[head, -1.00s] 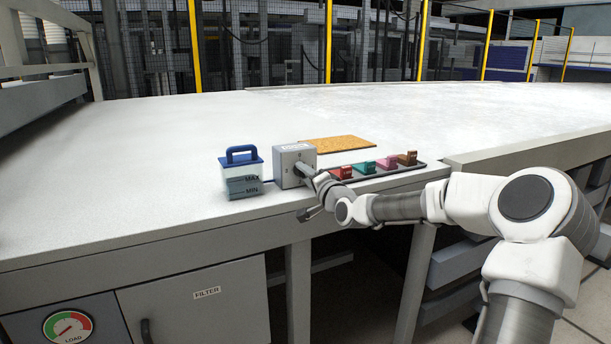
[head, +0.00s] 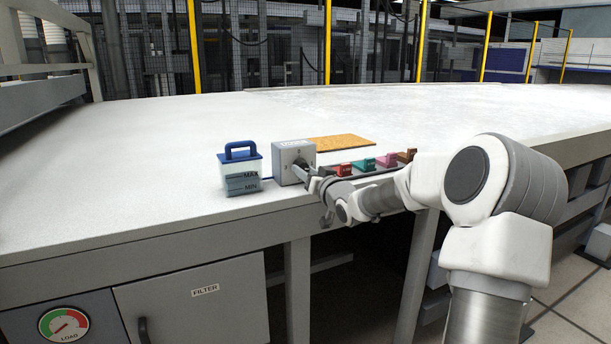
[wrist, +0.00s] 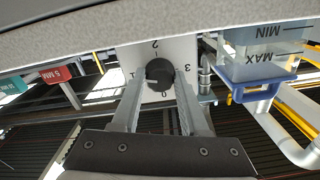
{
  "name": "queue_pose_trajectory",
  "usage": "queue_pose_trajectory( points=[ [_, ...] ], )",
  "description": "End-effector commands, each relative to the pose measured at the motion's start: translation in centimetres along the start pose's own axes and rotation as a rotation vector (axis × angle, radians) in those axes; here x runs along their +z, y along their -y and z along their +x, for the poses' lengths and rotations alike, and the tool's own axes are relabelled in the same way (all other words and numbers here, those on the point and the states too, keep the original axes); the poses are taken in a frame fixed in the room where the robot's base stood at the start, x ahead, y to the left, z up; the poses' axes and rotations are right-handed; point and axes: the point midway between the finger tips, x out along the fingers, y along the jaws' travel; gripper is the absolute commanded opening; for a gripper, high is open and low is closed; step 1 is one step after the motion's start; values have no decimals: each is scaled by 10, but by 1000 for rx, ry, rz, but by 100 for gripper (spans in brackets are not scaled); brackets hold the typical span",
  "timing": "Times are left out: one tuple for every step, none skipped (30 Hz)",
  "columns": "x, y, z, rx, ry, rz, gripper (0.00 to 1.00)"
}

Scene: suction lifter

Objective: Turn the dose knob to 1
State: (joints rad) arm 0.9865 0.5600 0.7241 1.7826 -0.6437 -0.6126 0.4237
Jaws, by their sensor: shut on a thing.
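The dose box (head: 291,160) is a grey box near the table's front edge, and its numbered face shows in the wrist view (wrist: 172,48). The dose knob (wrist: 162,69) is round and black, with 0, 1, 2 and 3 around it. In the wrist view, which is upside down, its white pointer mark lies on the left, pointing towards the 1. My gripper (wrist: 160,76) has one finger on each side of the knob and is shut on it. In the head view my gripper (head: 308,172) reaches the box's front, and the knob is mostly hidden.
A clear reservoir with a blue handle (head: 240,151) stands left of the box. Coloured blocks (head: 362,163) sit on a dark rail to the right, close to my arm. A cork-coloured mat (head: 341,142) lies behind. The left tabletop is clear.

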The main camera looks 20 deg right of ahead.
Motion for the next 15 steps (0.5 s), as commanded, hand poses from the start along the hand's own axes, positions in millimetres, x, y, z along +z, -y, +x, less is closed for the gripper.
queue_pose_trajectory(
  points=[
    [1,0,0,-1,-1,-35,0],
    [1,0,0,-1,0,-58,0],
    [1,0,0,-2,0,-83,0],
    [1,0,0,-2,0,-102,0],
    [1,0,0,-1,0,-120,0],
    [1,0,0,-1,0,-140,0],
    [1,0,0,-1,-1,-155,0],
    [1,0,0,-1,-1,-169,0],
    [0,0,0,-1,-1,-186,0],
    [0,0,0,0,-1,-196,0],
    [0,0,0,0,-1,-206,0],
    [0,-1,0,0,-1,-219,0],
    [0,-1,0,0,-1,-227,0],
    [0,-1,0,0,-1,-233,0],
    [0,-1,0,0,-1,-241,0]
  ],
)
